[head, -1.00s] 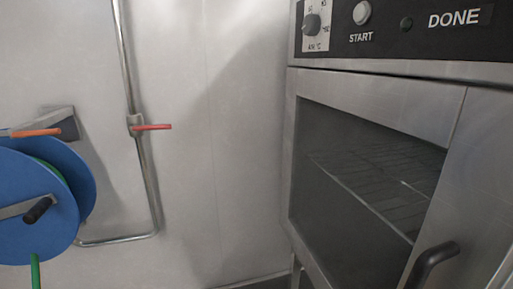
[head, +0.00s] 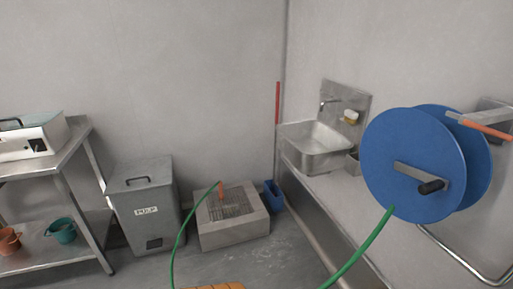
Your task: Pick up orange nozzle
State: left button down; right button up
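The orange nozzle (head: 220,190) shows near the middle of the head view, small and far off. It is at the end of a green hose (head: 180,241) and sits at or over a low grey floor basin with a grate (head: 249,229). I cannot tell exactly how it rests there. The hose runs out of the bottom of the view, and a green length comes down from the blue hose reel (head: 409,160) on the right wall. Neither of my grippers is in view.
A grey lidded bin (head: 150,235) and a metal table (head: 75,150) stand left of the basin. A blue bucket (head: 273,196) is right of it, below a wall sink (head: 316,148). An orange-yellow object (head: 214,286) shows at the bottom edge. Grey floor lies between.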

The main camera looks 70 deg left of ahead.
aim_at(221, 196)
jog(key=u, duration=2.65)
